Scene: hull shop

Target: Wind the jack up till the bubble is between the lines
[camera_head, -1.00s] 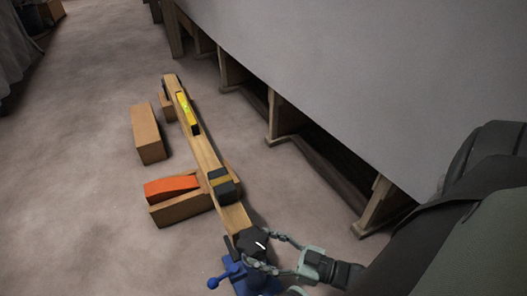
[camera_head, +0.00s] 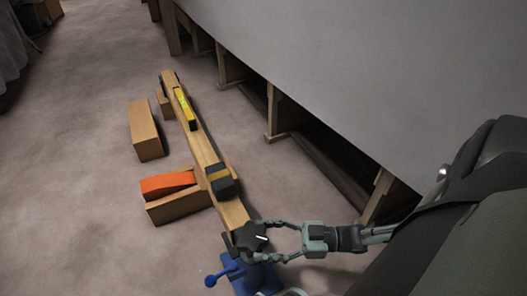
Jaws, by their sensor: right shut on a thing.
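A blue jack (camera_head: 245,276) stands on the floor at the bottom of the view. Its black knob (camera_head: 248,237) with a white mark sits on top, at the near end of a long wooden beam (camera_head: 206,152). My right gripper (camera_head: 262,240) is shut on the knob from the right, one finger on either side. A yellow spirit level (camera_head: 185,108) lies on the far part of the beam. Its vial shows as a green spot, but the bubble and lines are too small to tell. My left gripper is not in view.
Another block (camera_head: 145,130) lies farther left. A dark-banded block (camera_head: 221,181) sits on the beam. The large grey hull (camera_head: 350,80) on wooden supports fills the right.

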